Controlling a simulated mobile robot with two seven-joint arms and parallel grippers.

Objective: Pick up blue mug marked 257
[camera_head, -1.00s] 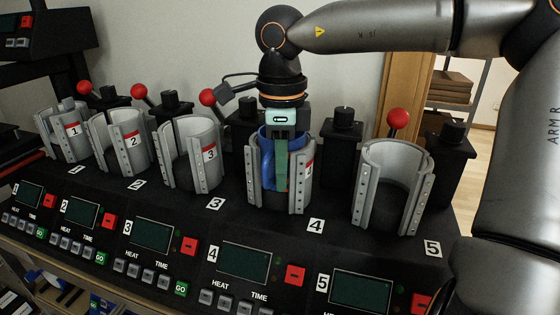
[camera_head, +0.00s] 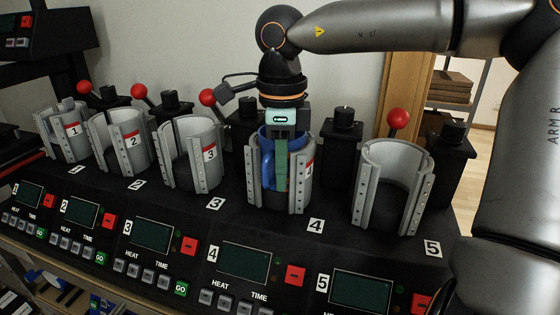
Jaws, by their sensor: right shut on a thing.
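The blue mug (camera_head: 267,160) stands inside the metal cylinder of press 4 (camera_head: 300,190), with its handle in the front gap. Its number is not readable here. My right gripper (camera_head: 281,165) comes straight down from above into press 4. It is shut on the blue mug, with one green finger showing at the front of the mug. The lower part of the mug is hidden by the press walls. My left gripper is not in view.
Press 5 (camera_head: 368,190) at the right and press 3 (camera_head: 182,165) at the left look empty. Presses 2 (camera_head: 115,145) and 1 (camera_head: 62,135) stand further left. Red-knobbed levers (camera_head: 397,119) rise behind the presses. Control panels (camera_head: 243,263) line the front.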

